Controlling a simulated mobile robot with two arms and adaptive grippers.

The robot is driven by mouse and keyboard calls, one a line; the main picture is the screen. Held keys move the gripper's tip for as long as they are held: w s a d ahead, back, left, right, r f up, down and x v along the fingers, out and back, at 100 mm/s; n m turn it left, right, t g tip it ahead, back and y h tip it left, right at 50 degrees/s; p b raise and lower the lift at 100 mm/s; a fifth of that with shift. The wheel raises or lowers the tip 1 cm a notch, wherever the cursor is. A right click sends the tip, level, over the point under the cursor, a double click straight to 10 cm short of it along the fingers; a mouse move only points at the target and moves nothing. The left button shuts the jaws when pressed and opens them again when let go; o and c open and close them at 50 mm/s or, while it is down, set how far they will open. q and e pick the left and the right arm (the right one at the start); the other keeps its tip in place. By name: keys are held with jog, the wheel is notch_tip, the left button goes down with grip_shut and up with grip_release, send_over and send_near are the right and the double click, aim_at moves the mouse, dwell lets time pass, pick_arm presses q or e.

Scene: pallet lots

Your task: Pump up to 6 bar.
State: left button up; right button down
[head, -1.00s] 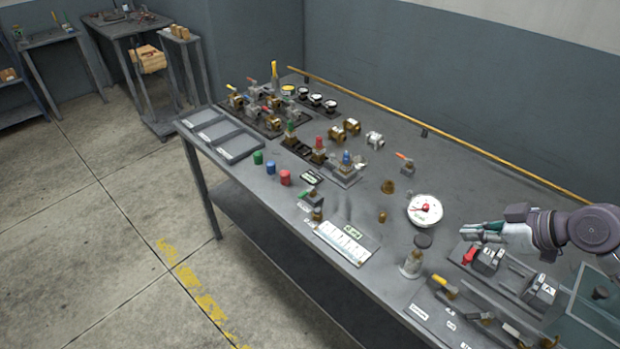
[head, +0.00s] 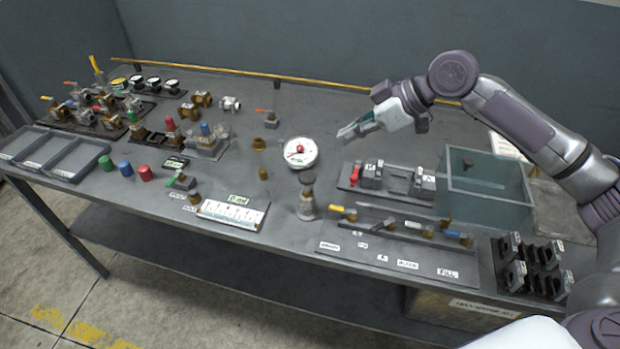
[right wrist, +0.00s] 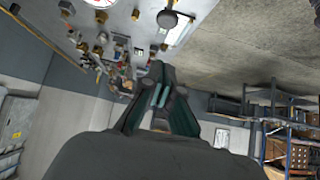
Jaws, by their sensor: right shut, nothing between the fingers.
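A round white gauge (head: 300,152) with a red centre stands on the bench; its reading is too small to make out. Just in front of it is a pump-like fitting (head: 307,205) with a pale body and a dark round knob (head: 307,179) on top. My right gripper (head: 345,134) is shut and empty, in the air to the right of the gauge and apart from it. In the right wrist view, the closed fingers (right wrist: 160,96) point toward the bench, with the dark knob (right wrist: 167,18) beyond them and the gauge (right wrist: 98,3) cut by the top edge. My left gripper is out of view.
A tray with a red-handled part (head: 356,174) and grey blocks lies right of the fitting, before a glass-walled box (head: 487,190). A labelled board (head: 400,254) lies at the front edge. Valves, caps and a grey bin tray (head: 65,173) fill the left.

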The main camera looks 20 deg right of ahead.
jog(key=shift+s+d+r, duration=0.1)
jog(key=shift+d, duration=0.1)
jog(key=p, duration=0.3)
send_over(304, 174)
jog(key=s+d, duration=0.2)
jog(key=f, duration=0.6)
jog(key=shift+w+d+f, duration=0.1)
jog(key=shift+w+f, duration=0.15)
jog(key=shift+f, duration=0.1)
notch_tip(304, 174, down, 3)
jog(key=shift+r, duration=0.15)
jog(key=shift+f+p, duration=0.4)
jog(key=shift+f, duration=0.5)
